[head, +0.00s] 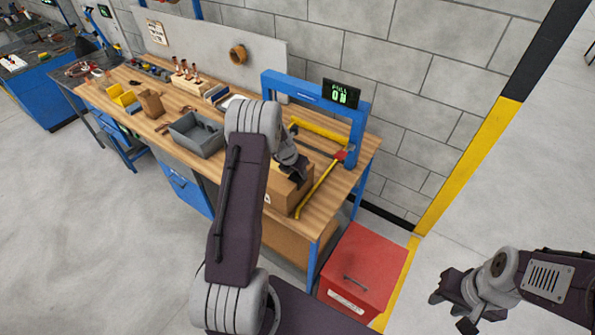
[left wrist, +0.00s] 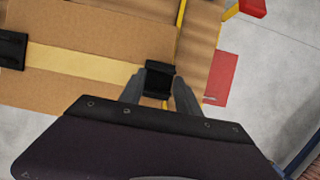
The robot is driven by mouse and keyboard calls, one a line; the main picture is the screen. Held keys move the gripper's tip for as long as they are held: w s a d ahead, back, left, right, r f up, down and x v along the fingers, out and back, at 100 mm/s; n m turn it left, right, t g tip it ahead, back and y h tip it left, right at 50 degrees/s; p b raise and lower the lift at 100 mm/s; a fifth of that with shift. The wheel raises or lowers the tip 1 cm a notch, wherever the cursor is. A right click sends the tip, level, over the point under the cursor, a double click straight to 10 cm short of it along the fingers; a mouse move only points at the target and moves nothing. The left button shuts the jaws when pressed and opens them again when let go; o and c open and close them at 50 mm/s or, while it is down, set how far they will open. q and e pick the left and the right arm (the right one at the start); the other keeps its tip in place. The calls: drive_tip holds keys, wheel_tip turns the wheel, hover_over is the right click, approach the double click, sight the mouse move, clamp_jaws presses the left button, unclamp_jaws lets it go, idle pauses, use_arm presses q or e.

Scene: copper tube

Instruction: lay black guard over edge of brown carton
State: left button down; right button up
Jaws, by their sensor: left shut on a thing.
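The brown carton (head: 282,197) stands on the workbench near its right end; its top with a pale tape strip (left wrist: 80,63) fills the upper left of the left wrist view. My left gripper (left wrist: 158,90) is shut on a small black guard (left wrist: 158,80), at the end of the tape by the carton's right-hand edge in that view. I cannot tell whether the guard touches the carton. Another black guard (left wrist: 12,50) lies over the opposite edge. In the head view my left gripper (head: 294,175) is over the carton. My right gripper (head: 452,312) is open and empty, off the bench.
A blue frame (head: 357,130) with a display stands behind the carton. A grey bin (head: 196,137) is to the left on the bench. A red cabinet (head: 365,262) stands on the floor at right.

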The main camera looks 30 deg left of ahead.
idle(0.3)
use_arm(q)
drive_tip(key=c, duration=0.8)
unclamp_jaws()
drive_tip(key=shift+o, duration=0.2)
drive_tip(key=v, duration=0.9)
drive_tip(key=shift+b, duration=0.35)
